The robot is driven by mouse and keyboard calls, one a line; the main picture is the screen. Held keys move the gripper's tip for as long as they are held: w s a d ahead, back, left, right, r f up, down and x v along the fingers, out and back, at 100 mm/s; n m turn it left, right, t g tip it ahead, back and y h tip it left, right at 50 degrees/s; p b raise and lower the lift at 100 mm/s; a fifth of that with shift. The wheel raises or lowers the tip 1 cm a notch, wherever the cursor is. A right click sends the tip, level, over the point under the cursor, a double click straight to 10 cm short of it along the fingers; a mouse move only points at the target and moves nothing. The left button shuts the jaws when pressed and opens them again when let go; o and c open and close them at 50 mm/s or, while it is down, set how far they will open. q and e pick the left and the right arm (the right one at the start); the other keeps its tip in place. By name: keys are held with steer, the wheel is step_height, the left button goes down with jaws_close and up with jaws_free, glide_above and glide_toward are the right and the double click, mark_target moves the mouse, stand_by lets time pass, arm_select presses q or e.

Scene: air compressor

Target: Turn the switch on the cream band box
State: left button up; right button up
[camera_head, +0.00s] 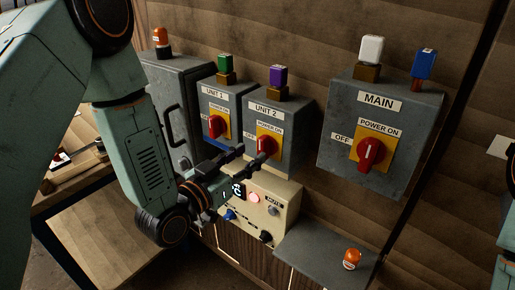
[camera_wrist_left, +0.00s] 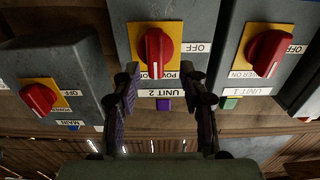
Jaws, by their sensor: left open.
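The UNIT 2 box (camera_head: 289,125) is grey, with a purple-topped post and a red rotary switch (camera_wrist_left: 158,52) on a yellow plate. Its white mark points to the POWER ON side. My left gripper (camera_wrist_left: 162,84) is open in front of this switch, one finger toward each side; I cannot tell whether it touches. In the head view the left gripper (camera_head: 252,156) partly covers the switch. I see no clear cream band on a switch box. A cream control box (camera_head: 285,193) with a lit display sits below. The grey MAIN box (camera_head: 336,150) has white-topped and blue-topped posts.
The UNIT 1 box (camera_head: 207,99) with its own red switch stands close left of UNIT 2. A grey cabinet (camera_head: 182,78) with an orange lamp stands further left. A grey shelf (camera_head: 318,250) bears an orange lamp (camera_head: 351,258). Open space lies before the MAIN box.

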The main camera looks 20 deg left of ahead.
mark_target(260, 149)
arm_select(q)
steer(key=w+d, duration=0.2)
steer(key=w, duration=0.1)
steer(key=shift+r, duration=0.1)
steer(key=shift+w, duration=0.2)
steer(key=shift+a, duration=0.25)
steer(key=shift+d, duration=0.3)
steer(key=c, duration=0.5)
steer(key=shift+a, duration=0.2)
jaws_close()
steer(key=shift+d, duration=0.1)
